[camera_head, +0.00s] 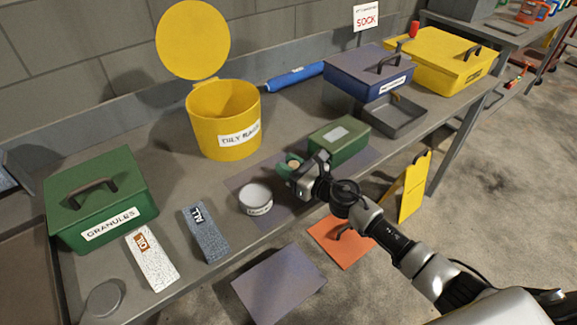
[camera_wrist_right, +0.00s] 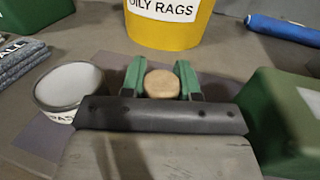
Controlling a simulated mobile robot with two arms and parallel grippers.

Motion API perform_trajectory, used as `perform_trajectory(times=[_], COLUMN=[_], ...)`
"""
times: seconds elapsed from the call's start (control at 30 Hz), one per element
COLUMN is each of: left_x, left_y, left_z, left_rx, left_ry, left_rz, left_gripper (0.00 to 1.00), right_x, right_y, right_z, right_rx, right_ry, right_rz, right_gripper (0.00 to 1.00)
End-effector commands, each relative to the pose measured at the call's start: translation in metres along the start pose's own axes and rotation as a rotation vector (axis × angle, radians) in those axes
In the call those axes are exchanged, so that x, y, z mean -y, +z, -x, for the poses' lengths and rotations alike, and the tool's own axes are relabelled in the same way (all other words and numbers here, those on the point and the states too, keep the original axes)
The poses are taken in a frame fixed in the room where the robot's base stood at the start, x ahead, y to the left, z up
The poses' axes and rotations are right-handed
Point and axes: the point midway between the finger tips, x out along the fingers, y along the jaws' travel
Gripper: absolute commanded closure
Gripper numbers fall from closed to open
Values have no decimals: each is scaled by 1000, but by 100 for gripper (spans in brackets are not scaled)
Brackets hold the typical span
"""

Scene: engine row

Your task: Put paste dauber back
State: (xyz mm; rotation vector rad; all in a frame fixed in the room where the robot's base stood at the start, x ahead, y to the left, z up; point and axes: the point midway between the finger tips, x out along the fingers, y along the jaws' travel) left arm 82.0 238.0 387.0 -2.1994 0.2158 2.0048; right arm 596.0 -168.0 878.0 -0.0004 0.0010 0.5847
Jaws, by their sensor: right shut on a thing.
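My right gripper (camera_head: 293,167) is over the bench, between the paste tin and a green box. It is shut on the paste dauber, whose round tan end (camera_wrist_right: 162,84) shows between the two green fingers (camera_wrist_right: 161,80) in the right wrist view. The rest of the dauber is hidden by the gripper. The round paste tin (camera_head: 256,200) with a pale grey top stands left of the gripper, apart from it. It also shows at the left of the right wrist view (camera_wrist_right: 68,86). My left gripper is not in view.
The green box (camera_head: 340,140) stands close right of the gripper. A yellow oily rags bin (camera_head: 222,130) with its lid up stands behind. A grey tray (camera_head: 400,117), a blue box (camera_head: 365,75) and a blue roll (camera_head: 295,77) lie farther back. Folded grey cloths (camera_head: 206,235) lie left of the tin.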

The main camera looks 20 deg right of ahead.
Motion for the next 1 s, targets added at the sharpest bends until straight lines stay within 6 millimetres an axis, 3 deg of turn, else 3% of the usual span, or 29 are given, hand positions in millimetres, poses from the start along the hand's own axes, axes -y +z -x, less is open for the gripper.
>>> perform_trajectory(times=[0.1,0.13,0.3,0.67,1.0], left_x=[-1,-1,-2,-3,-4], left_y=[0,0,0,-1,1], left_z=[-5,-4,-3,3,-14], left_rx=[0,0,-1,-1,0], left_ry=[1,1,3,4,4], left_rz=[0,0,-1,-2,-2], left_gripper=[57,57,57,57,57], right_x=[0,0,0,0,0], right_y=[-4,-4,-2,3,-4], right_z=[0,0,0,0,70], right_rx=[0,0,0,0,-4], right_ry=[0,0,0,0,-1], right_rz=[0,0,0,0,1], right_gripper=[94,68,44,44,44])
